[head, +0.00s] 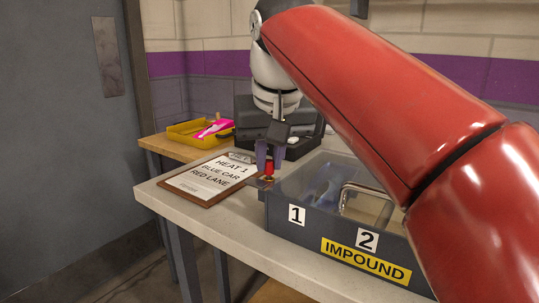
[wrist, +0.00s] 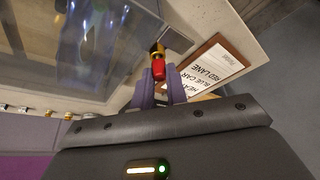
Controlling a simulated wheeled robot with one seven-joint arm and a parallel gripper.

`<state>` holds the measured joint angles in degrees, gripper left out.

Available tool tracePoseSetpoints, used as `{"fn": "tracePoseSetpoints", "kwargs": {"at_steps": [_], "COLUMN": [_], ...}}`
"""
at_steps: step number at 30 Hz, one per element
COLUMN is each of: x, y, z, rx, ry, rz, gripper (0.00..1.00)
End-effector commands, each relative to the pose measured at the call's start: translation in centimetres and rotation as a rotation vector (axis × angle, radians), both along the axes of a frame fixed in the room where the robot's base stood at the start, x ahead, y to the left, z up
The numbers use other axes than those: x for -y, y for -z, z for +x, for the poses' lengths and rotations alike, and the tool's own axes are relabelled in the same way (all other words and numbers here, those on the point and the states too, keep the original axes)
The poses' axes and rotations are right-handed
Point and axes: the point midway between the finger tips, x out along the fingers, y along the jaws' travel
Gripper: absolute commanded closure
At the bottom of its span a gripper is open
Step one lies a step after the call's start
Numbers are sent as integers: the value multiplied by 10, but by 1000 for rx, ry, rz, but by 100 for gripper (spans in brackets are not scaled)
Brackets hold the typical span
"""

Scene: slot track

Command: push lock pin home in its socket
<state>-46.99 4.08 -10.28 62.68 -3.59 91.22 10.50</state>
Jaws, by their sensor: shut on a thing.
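The lock pin (head: 269,168) is red with a brass-coloured end and stands close to the left corner of the impound case. It also shows in the wrist view (wrist: 158,70), its brass and black end pointing away from my gripper. My gripper (head: 269,160) points down with its purple fingers on either side of the pin and is shut on it. In the wrist view, the fingers (wrist: 160,78) hold the red part. The impound case (head: 283,230) is a dark box with a clear lid. The socket is not clearly visible; I cannot tell how deep the pin sits.
A clipboard (head: 190,188) reading "Heat 1, Blue Car, Red Lane" lies left of the pin. A yellow tray (head: 182,138) with a pink item and a dark open case (head: 250,112) are behind. The pale tabletop (head: 225,230) is clear in front of the clipboard.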

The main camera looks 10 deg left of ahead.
Motion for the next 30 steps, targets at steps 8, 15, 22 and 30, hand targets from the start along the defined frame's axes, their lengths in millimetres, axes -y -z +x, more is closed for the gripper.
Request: {"fn": "tracePoseSetpoints", "kwargs": {"at_steps": [8,15,22,30], "x": [0,0,0,2], "y": [1,2,2,-11], "z": [0,0,0,-4], "rx": [0,0,0,1], "ry": [0,0,0,0], "rz": [0,0,0,2], "gripper": [100,72,60,60]}}
